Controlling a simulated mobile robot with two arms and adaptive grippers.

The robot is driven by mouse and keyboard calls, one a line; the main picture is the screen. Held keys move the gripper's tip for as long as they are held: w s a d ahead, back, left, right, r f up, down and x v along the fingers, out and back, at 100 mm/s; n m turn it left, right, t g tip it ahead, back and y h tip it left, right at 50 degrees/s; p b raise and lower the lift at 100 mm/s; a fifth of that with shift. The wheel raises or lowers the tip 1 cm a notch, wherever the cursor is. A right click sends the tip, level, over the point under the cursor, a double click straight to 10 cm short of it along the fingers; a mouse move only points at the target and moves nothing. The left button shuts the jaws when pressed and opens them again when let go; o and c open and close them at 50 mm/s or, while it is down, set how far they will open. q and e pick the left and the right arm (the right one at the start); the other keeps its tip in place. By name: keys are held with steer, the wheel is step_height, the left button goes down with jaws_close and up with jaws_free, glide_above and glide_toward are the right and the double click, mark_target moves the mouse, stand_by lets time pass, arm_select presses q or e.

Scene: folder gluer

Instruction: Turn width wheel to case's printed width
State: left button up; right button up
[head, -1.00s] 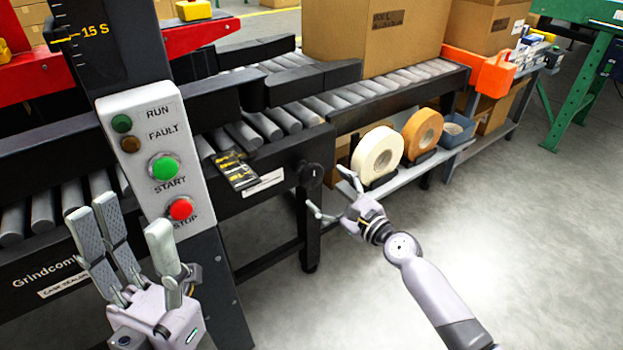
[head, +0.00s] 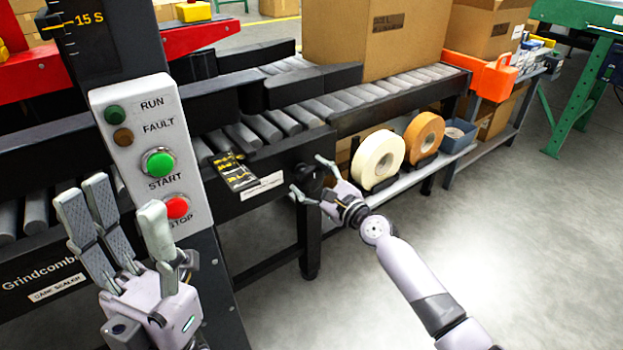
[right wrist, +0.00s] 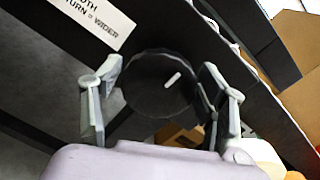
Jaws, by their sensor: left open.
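The width wheel (head: 311,181) is a round black knob on the side of the conveyor frame. In the right wrist view the wheel (right wrist: 150,92) shows a short white mark toward its upper right. My right gripper (head: 310,176) is at the wheel, with its fingers on either side of it. The fingers look spread, and a small gap shows at the left; contact on the right is unclear. The large cardboard case (head: 375,45) stands on the rollers; its dark print is too small to read. My left gripper (head: 120,215) is open and empty before the control panel.
A label by the wheel (right wrist: 95,22) partly reads "TURN = WIDER". The panel (head: 140,100) has a green START and a red STOP button close to my left gripper. Tape rolls (head: 378,158) stand on a low shelf right of the wheel. The floor at right is clear.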

steer(key=c, duration=0.8)
steer(key=shift+n, duration=0.3)
